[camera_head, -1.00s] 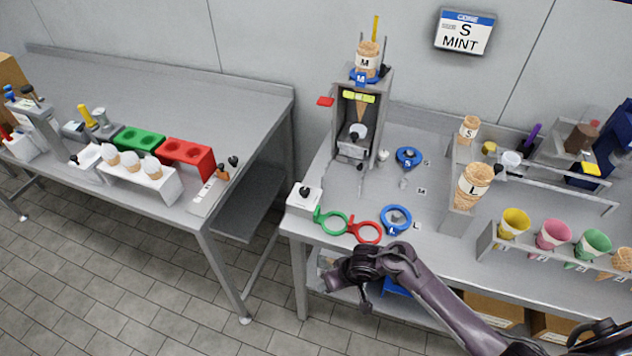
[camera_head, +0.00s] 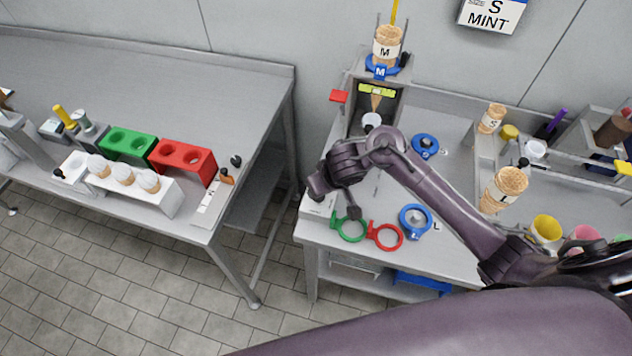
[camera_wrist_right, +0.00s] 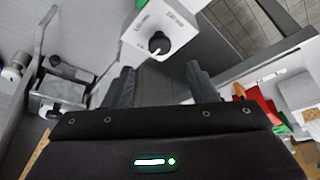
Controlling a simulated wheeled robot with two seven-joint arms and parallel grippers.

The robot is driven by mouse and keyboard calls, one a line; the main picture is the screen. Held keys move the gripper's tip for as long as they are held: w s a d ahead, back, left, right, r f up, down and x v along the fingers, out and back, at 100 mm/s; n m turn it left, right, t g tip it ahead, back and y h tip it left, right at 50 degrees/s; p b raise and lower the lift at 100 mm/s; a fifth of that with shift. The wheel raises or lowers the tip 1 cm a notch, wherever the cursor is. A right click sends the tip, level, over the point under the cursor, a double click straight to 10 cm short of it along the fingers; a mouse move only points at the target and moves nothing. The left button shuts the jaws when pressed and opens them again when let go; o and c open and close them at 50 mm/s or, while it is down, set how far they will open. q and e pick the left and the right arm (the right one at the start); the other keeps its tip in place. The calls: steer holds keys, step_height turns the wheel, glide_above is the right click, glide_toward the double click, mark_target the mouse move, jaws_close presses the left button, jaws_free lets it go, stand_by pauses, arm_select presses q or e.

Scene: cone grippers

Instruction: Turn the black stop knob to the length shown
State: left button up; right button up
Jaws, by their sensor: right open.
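A black knob (camera_wrist_right: 159,43) sits on a white box (camera_wrist_right: 143,28) with small printed marks in the right wrist view. My right gripper (camera_wrist_right: 160,72) is open and empty, its two fingers apart just short of the knob. In the head view the white box (camera_head: 315,207) is at the front left corner of the right table, mostly behind my right arm, and its knob is hidden. The wall sign (camera_head: 492,14) reads S MINT, its top cut off. My left gripper is not in view.
A green ring (camera_head: 350,229), a red ring (camera_head: 387,237) and a blue ring (camera_head: 415,222) are beside the box at the table front. A grey stand holding a cone (camera_head: 386,44) rises behind. A gap separates the left table (camera_head: 190,75).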

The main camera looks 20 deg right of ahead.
mark_target(322, 201)
steer(key=x, duration=0.1)
steer(key=b+x, duration=0.1)
steer(key=x, duration=0.1)
steer(key=s+x, duration=0.1)
steer(key=shift+w+f, duration=0.2)
steer(key=shift+f, duration=0.3)
steer(key=shift+x, duration=0.8)
steer(key=shift+w, duration=0.1)
steer(key=c, duration=1)
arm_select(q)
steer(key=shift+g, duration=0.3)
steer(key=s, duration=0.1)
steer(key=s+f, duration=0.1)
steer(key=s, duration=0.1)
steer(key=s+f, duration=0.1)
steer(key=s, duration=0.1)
arm_select(e)
steer(key=shift+o, duration=0.2)
steer(key=shift+r, duration=0.1)
